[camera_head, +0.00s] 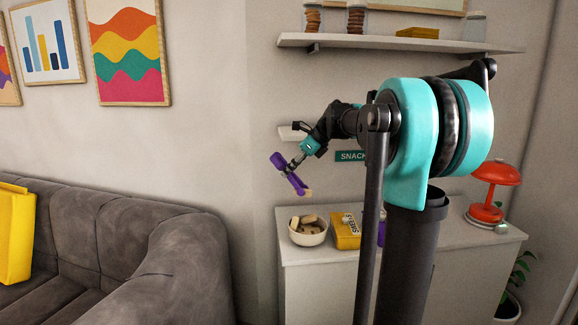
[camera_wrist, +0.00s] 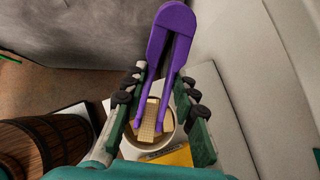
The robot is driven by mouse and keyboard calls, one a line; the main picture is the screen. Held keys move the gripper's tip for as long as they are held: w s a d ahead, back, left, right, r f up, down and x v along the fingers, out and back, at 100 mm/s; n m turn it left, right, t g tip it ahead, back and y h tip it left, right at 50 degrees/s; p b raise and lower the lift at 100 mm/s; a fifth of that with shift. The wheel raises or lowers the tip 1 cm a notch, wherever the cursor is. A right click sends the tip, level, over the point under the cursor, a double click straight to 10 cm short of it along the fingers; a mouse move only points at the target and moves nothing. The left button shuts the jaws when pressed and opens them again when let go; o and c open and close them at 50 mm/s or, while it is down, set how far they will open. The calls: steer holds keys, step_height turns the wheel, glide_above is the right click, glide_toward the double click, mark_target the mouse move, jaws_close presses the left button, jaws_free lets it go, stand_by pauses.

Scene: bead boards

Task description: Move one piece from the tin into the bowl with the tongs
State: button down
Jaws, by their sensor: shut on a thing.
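My gripper (camera_head: 297,163) is shut on the purple tongs (camera_head: 289,175), raised above the sideboard. In the wrist view the tongs (camera_wrist: 172,22) lie between my two fingers (camera_wrist: 162,88). A tan, wafer-like piece (camera_wrist: 150,112) shows between the tong arms; in the head view a tan bit (camera_head: 309,191) is at the lower tip. The pale bowl (camera_head: 308,239) stands on the sideboard below the tongs, with several tan and brown pieces in it. In the wrist view the bowl is partly hidden behind the tongs. The yellow tin (camera_head: 345,240) stands right of the bowl; its inside is mostly hidden.
The sideboard (camera_head: 440,232) carries a red lamp (camera_head: 495,190) at its right. My arm hides part of its top. A wall shelf (camera_head: 400,44) with jars is above. A grey sofa (camera_head: 110,240) is at left. A wooden barrel (camera_wrist: 45,145) shows in the wrist view.

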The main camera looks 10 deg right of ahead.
steer(key=shift+f, duration=0.1)
stand_by(0.3)
step_height(320, 180, down, 9)
stand_by(0.8)
steer(key=c, duration=1.6)
jaws_free()
steer(key=shift+r, duration=5.15)
steer(key=shift+o, duration=0.5)
jaws_close()
